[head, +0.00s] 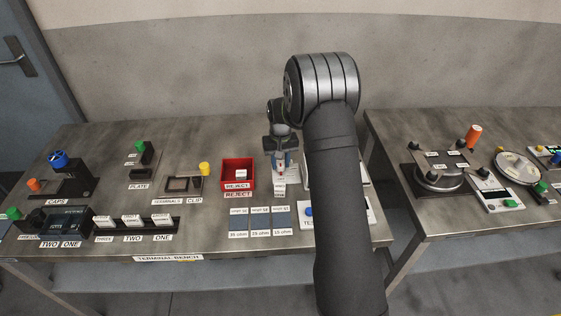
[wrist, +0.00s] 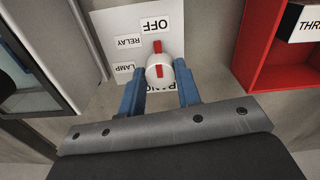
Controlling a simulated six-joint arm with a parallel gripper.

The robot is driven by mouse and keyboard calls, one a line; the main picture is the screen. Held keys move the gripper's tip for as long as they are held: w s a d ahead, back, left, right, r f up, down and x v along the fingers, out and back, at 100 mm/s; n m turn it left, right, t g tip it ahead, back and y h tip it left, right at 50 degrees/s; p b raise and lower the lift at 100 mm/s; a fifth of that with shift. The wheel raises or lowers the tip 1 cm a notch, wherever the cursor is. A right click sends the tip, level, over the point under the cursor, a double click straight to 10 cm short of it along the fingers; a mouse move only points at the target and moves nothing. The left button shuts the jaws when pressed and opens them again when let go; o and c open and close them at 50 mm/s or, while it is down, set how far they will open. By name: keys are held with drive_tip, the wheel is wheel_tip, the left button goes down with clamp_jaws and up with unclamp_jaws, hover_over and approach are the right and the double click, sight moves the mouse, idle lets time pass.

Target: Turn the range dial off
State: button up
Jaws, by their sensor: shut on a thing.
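The range dial (wrist: 154,74) is a white round knob with a red pointer, set on a white label plate (wrist: 104,20) in the wrist view. The plate reads OFF at the top, with RELAY and LAMP at the left. The red pointer is directed toward OFF. My gripper (wrist: 160,70) has its two blue fingers on either side of the knob, shut on it. The lower lettering of the plate is partly hidden by the fingers.
A red REJECT bin (head: 238,164) stands close to the left of my gripper. A unit partly behind my arm stands to the right. Blue-grey pads (head: 260,220) lie in front. A second table (head: 435,225) with other devices stands at the right.

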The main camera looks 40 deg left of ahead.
sight(281, 163)
drive_tip(key=o, duration=1)
drive_tip(key=shift+c, duration=0.2)
wheel_tip(281, 163, up, 18)
drive_tip(key=shift+f, duration=0.25)
wheel_tip(281, 163, down, 18)
drive_tip(key=shift+r, duration=0.25)
